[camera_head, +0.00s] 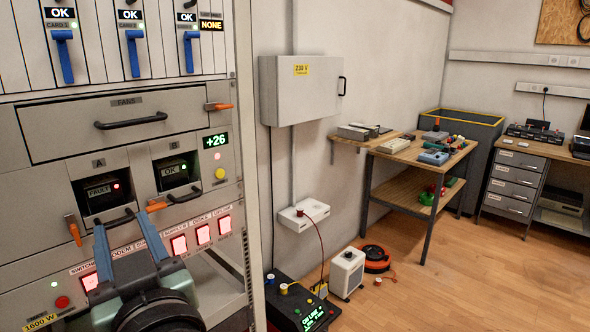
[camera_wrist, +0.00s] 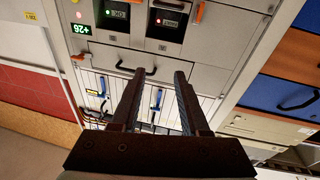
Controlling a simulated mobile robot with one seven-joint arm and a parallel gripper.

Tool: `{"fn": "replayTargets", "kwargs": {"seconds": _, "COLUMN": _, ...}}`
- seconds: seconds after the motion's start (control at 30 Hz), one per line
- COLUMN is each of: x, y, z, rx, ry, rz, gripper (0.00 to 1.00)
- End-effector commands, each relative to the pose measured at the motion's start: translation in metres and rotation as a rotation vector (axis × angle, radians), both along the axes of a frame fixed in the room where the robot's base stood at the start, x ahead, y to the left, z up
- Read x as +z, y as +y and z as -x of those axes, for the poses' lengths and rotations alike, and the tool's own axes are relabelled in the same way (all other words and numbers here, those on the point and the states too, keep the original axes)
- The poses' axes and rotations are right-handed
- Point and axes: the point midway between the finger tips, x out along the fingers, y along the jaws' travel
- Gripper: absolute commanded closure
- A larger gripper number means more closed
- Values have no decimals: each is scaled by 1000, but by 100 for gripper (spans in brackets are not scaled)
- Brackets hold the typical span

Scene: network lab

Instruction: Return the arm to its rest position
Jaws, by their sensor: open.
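My gripper (camera_head: 120,220) is at the lower left of the head view, in front of the rack (camera_head: 150,150). Its two fingers are spread apart and point up toward the power modules, with nothing between them. In the wrist view the gripper (camera_wrist: 159,73) also shows open and empty. The rack appears turned over there, with the fan drawer handle (camera_wrist: 137,70) just beyond the fingertips. I cannot tell the exact gap to the rack face. Part of the lower switch panel is hidden behind my gripper.
Module A (camera_head: 103,192) shows FAULT with a red light; module B (camera_head: 176,170) shows OK. Orange levers and black handles stick out from the rack. A wall cabinet (camera_head: 300,90), a workbench (camera_head: 415,152) and an orange cable reel (camera_head: 375,259) stand right. Open wooden floor lies between.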

Motion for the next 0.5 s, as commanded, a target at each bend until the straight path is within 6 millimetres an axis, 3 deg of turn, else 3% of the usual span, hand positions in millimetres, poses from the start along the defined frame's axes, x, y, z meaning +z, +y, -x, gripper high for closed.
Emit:
{"fn": "replayTargets", "kwargs": {"seconds": 0.03, "x": 43, "y": -19, "z": -4, "rx": -65, "ry": -57, "rz": -25, "gripper": 55}}
{"fn": "replayTargets", "kwargs": {"seconds": 0.17, "x": 129, "y": -75, "z": -4, "rx": -244, "ry": -210, "rz": -100, "gripper": 55}}
{"fn": "replayTargets", "kwargs": {"seconds": 0.3, "x": 214, "y": -134, "z": 14, "rx": -421, "ry": -383, "rz": -183, "gripper": 55}}
{"fn": "replayTargets", "kwargs": {"seconds": 0.4, "x": 261, "y": -168, "z": 33, "rx": -521, "ry": -493, "rz": -231, "gripper": 55}}
{"fn": "replayTargets", "kwargs": {"seconds": 0.5, "x": 293, "y": -192, "z": 52, "rx": -593, "ry": -579, "rz": -268, "gripper": 55}}
